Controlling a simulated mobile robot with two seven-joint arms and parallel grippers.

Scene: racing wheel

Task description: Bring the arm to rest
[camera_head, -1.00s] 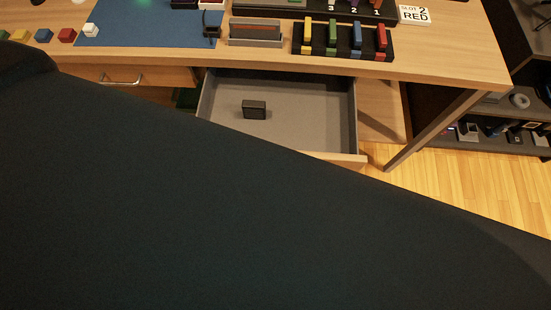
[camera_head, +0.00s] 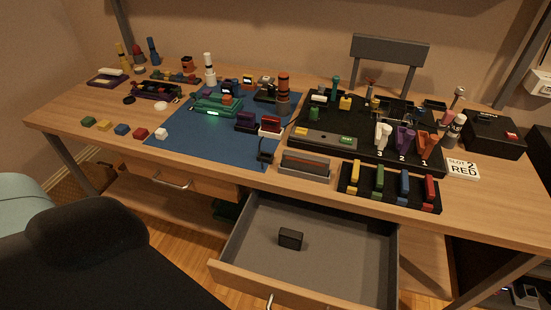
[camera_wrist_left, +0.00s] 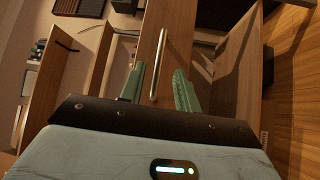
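My left gripper (camera_wrist_left: 160,88) shows in the left wrist view. Its two green fingers are spread apart with nothing held between them. A metal bar handle (camera_wrist_left: 158,66) on a wooden front (camera_wrist_left: 178,35) lies beyond the fingers, in line with the gap; contact is not visible. In the head view neither gripper shows. An open drawer (camera_head: 345,232) with a grey inside holds a small black box (camera_head: 290,239). The drawer's handle (camera_head: 270,300) is partly cut off at the bottom edge. My right gripper is in neither view.
The wooden workbench (camera_head: 85,110) carries a blue mat (camera_head: 195,140), a black tray with tools, and a rack of coloured pieces (camera_head: 390,188). A closed drawer (camera_head: 190,178) is to the left. A large dark shape (camera_head: 80,260) fills the lower left.

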